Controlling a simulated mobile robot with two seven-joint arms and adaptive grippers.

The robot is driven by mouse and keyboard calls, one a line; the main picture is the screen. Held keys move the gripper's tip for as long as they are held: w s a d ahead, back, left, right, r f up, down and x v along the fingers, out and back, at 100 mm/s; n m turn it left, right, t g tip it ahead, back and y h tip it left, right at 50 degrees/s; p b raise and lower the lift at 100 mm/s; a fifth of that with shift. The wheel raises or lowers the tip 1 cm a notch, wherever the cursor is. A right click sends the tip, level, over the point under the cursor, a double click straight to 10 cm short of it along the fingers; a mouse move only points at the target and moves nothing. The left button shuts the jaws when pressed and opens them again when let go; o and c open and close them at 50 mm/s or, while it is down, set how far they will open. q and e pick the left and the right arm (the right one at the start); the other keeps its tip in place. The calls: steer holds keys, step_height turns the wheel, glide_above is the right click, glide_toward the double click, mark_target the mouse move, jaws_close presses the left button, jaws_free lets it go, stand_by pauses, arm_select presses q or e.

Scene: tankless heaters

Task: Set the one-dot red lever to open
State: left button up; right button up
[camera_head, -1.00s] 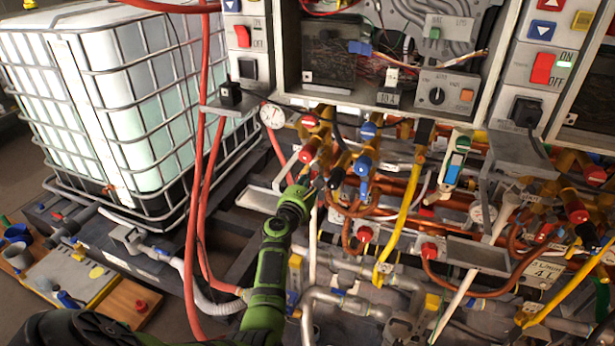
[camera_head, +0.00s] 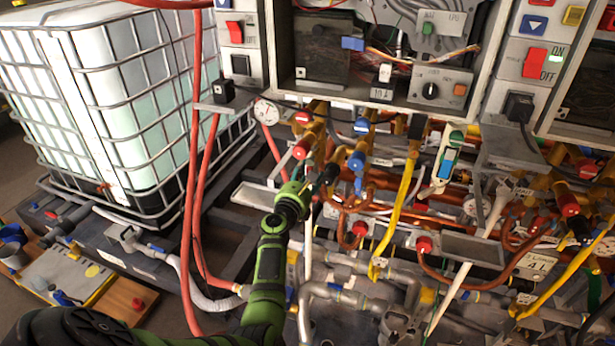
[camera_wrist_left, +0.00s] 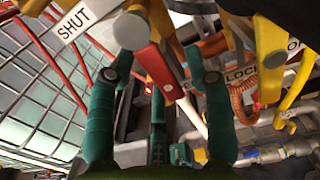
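My left gripper (camera_head: 318,183) reaches up to the valve cluster below the control panel in the head view. In the left wrist view, my left gripper (camera_wrist_left: 160,62) is open, with its green fingers spread either side of a red lever (camera_wrist_left: 159,72). The lever hangs from a yellow valve, its end between the fingers; firm contact cannot be told. A white SHUT label (camera_wrist_left: 85,18) is left of it. Red-capped levers also show in the head view, one (camera_head: 303,147) just above the gripper. No dot mark is readable. My right gripper is not in view.
Blue levers (camera_head: 357,160) and copper pipes crowd close to the right of the gripper. A yellow lever (camera_head: 398,215) hangs further right. A red hose (camera_head: 189,190) and a caged white tank (camera_head: 120,110) stand left. The control panel (camera_head: 400,60) overhangs above.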

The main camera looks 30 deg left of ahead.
arm_select(q)
steer(key=shift+s+f, duration=0.1)
steer(key=v, duration=0.7)
steer(key=shift+s, duration=0.15)
stand_by(0.5)
